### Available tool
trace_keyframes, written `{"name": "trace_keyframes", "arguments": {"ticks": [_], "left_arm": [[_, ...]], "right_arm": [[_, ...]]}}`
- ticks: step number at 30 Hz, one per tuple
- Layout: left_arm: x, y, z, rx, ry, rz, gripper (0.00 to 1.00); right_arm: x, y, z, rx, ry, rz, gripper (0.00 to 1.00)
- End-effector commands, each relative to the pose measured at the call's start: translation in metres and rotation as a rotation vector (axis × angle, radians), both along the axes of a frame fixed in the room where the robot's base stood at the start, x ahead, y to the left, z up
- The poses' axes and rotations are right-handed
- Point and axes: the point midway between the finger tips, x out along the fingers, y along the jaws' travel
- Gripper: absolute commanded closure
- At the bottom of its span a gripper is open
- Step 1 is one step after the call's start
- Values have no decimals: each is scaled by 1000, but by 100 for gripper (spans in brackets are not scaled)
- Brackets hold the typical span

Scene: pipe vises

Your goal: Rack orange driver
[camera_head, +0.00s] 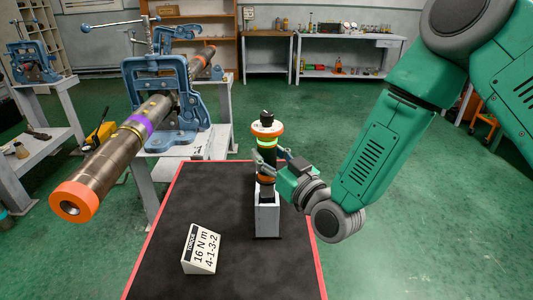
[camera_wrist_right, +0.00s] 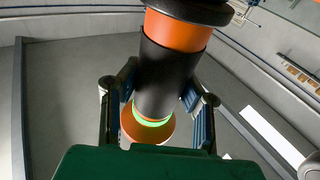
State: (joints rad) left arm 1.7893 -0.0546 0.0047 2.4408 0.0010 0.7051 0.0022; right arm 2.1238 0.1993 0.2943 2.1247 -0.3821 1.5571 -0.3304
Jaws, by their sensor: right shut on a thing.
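The orange driver (camera_head: 266,143) stands upright in the head view, with a black body, orange bands, a glowing green ring and a black knob on top. My right gripper (camera_head: 279,168) is shut around its lower part. The driver's lower end meets the top of a pale upright rack (camera_head: 267,218) on the black mat; I cannot tell how deep it sits. In the right wrist view the driver's black body (camera_wrist_right: 167,75) stands between the two fingers, with the green ring beyond them. My left gripper is not in view.
A torque sign (camera_head: 201,249) stands on the black red-edged table (camera_head: 165,260). A blue vise (camera_head: 160,95) at left holds a long pipe (camera_head: 124,142) with an orange end that projects towards me. The mat between sign and rack is clear.

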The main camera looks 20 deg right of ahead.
Motion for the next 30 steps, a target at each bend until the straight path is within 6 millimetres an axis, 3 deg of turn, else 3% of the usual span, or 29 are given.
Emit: {"name": "trace_keyframes", "arguments": {"ticks": [30], "left_arm": [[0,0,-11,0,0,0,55]], "right_arm": [[1,0,-11,2,-6,0,100]]}}
